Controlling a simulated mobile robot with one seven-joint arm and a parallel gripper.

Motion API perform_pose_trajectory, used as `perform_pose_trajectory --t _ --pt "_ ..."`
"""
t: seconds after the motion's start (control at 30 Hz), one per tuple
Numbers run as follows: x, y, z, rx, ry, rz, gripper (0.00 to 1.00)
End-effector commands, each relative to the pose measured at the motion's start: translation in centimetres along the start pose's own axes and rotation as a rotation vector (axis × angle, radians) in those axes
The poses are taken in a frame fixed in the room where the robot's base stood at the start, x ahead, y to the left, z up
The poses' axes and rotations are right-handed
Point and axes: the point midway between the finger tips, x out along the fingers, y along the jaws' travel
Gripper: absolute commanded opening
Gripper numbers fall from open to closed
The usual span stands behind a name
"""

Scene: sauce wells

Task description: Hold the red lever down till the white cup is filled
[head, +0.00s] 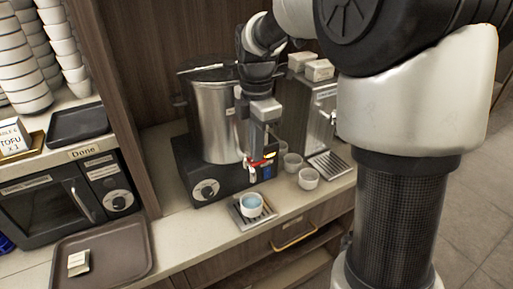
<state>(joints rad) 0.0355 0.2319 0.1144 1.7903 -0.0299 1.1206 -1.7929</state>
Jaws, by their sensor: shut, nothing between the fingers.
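The red lever (264,160) is on the tap at the front of a tall steel urn (214,115). My gripper (263,150) points down right above the lever, with its fingers shut and empty. Its tips look to be at the lever, but I cannot tell for sure whether they press on it. The white cup (252,211) stands upright on a small drip tray (238,216) below the tap. Blue liquid shows inside the cup. Whether a stream is falling from the tap is too small to tell.
Several small white cups (308,179) stand to the right, by a second steel machine (322,120). A dark tray (135,250) lies at the front left, and a microwave (75,195) sits at the left. Stacked bowls (22,75) stand on the shelf above.

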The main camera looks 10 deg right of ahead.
Motion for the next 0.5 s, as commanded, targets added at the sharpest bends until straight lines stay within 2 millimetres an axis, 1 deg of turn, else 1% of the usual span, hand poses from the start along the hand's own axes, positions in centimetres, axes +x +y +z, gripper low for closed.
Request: perform_pose_trajectory --t 0.17,0.27,0.5 --pt "0.1 0.0 0.0 0.000 0.000 0.001 0.00" --pt "0.6 -0.2 0.0 0.001 0.002 0.026 0.00" --pt "2.1 -1.0 0.0 0.002 0.001 0.189 0.00"
